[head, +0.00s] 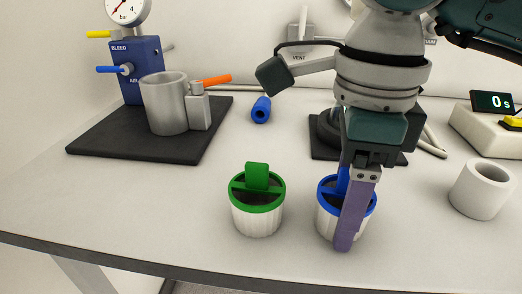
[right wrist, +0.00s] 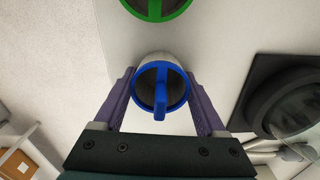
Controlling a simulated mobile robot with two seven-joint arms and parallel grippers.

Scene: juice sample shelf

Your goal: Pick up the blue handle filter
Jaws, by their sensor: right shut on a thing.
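The blue handle filter (head: 328,206) is a white ribbed cup with a blue rim and blue handle. It stands upright near the table's front edge in the head view, partly hidden by my right gripper (head: 346,232). In the right wrist view the filter (right wrist: 162,72) sits between the two purple fingers of the right gripper, which are shut on its sides. I cannot tell whether its base is lifted. My left gripper is not in view.
A green handle filter (head: 257,218) stands just left of the blue one. A white hollow cylinder (head: 481,190) is at the right. A dark board (head: 95,145) with a gauge block and metal cup is back left. A small blue cylinder (head: 261,110) lies behind.

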